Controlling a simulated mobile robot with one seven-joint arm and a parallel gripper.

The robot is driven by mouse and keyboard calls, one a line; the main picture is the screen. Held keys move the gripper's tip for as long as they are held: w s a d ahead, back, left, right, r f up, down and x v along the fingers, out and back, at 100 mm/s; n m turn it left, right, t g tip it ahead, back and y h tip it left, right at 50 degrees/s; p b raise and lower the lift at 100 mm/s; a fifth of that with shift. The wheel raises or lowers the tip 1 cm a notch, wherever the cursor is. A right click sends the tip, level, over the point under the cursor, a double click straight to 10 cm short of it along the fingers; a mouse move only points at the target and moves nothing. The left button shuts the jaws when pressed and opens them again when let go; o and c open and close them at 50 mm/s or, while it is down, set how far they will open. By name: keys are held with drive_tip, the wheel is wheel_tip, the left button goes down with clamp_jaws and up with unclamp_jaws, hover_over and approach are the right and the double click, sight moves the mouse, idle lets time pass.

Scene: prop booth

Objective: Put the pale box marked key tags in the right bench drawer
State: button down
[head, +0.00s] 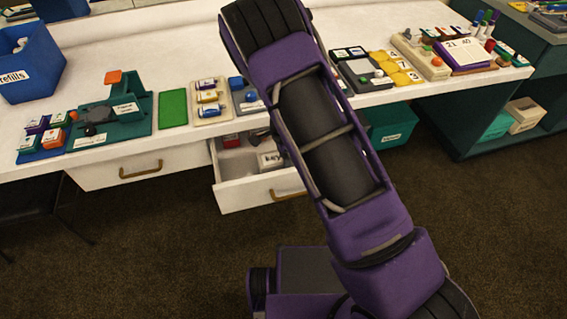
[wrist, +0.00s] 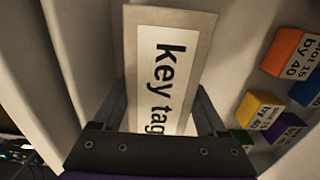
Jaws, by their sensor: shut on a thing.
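The pale key tags box (wrist: 205,25) is between the two fingers of my gripper (wrist: 162,108) in the wrist view, its label facing the camera. My gripper is shut on it. In the head view the pale box (head: 270,160) shows within the right bench drawer (head: 242,196), beside my arm. The drawer is pulled open. My arm hides my gripper and part of the drawer there. I cannot tell whether the box touches the drawer floor. Pale walls run beside the box in the wrist view.
A small red item (head: 231,140) lies at the back of the drawer. The left drawer (head: 140,168) is shut. Orange (wrist: 283,50), yellow (wrist: 258,108) and purple (wrist: 282,128) labelled blocks are right of the box. The blue refills bin (head: 30,65) stands on the bench.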

unclamp_jaws()
wheel_tip(320, 180, up, 12)
drive_tip(key=shift+r+p, duration=0.1)
drive_tip(key=shift+p, duration=1.15)
